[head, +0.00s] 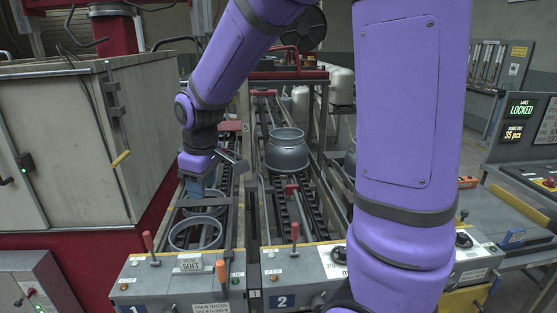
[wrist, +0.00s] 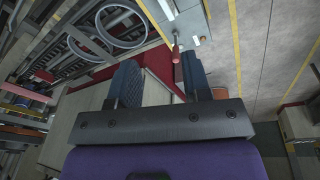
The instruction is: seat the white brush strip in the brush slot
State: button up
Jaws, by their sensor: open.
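My gripper (head: 201,191) hangs over the left conveyor lane in the head view, pointing down, above the front control boxes. In the wrist view my gripper (wrist: 158,78) shows two dark blue-grey fingers set well apart, with nothing held between them. I cannot pick out the white brush strip in either view. I cannot identify the brush slot either; it may be hidden or too small to tell.
A metal ring (head: 195,233) lies in the left lane, below my gripper. A grey cylinder (head: 287,151) stands on the middle lane. Levered control boxes (head: 178,285) line the front. A large cabinet (head: 62,145) stands left. A screen (head: 520,108) reads LOCKED.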

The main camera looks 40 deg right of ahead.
jog(key=s+d+r+m+t, duration=0.1)
jog(key=s+d+r+m, duration=0.1)
jog(key=s+r, duration=0.4)
jog(key=s+d+r+m+t, duration=0.1)
jog(key=s+r+m, duration=0.3)
jog(key=s, duration=1.1)
notch_tip(320, 180, up, 2)
jog(key=shift+s+d+r+m+t, duration=0.1)
jog(key=shift+s+d+m+t, duration=0.3)
jog(key=shift+t, duration=0.2)
